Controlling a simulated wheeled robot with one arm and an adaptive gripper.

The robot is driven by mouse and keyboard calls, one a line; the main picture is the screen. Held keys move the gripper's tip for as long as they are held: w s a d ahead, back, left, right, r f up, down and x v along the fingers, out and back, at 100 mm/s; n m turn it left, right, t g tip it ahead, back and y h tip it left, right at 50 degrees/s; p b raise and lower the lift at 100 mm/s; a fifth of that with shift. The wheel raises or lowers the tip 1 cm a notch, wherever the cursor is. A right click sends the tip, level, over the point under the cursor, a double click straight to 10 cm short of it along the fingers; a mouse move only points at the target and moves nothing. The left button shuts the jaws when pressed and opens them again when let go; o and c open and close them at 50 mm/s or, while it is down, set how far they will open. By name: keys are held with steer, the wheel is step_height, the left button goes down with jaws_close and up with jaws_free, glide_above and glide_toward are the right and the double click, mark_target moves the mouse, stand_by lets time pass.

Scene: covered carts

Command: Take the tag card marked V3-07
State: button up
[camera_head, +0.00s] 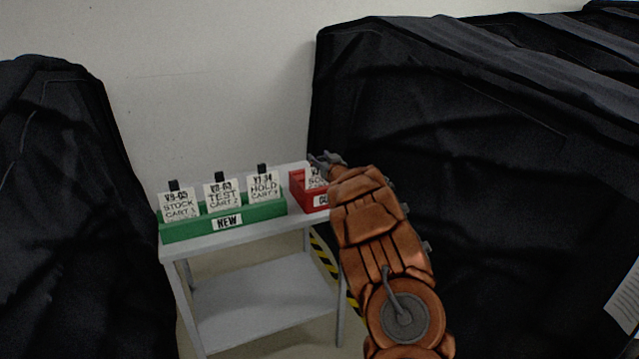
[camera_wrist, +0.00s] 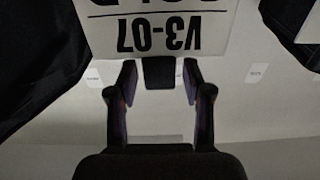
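The tag card marked V3-07 (camera_wrist: 155,40) shows upside down in the wrist view, with its other line cut off at the top edge. It has a black tab (camera_wrist: 158,76) on its edge. My gripper (camera_wrist: 158,70) is open, with one finger on each side of the tab and a gap showing on both sides. In the head view my gripper (camera_head: 326,160) is at the red tray (camera_head: 299,195), over a white card (camera_head: 314,180) whose code is mostly hidden by my arm.
A green tray (camera_head: 190,233) labelled NEW holds three tabbed cards: STOCK (camera_head: 180,206), TEST (camera_head: 222,195) and HOLD (camera_head: 264,187). Both trays stand on a grey cart (camera_head: 255,231). Black covered carts stand left (camera_head: 75,200) and right (camera_head: 520,180), the right one close to my arm.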

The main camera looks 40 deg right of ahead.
jaws_close()
step_height(320, 180, up, 10)
steer(key=shift+f, duration=0.2)
steer(key=shift+r+p, duration=2.25)
steer(key=shift+p, duration=0.2)
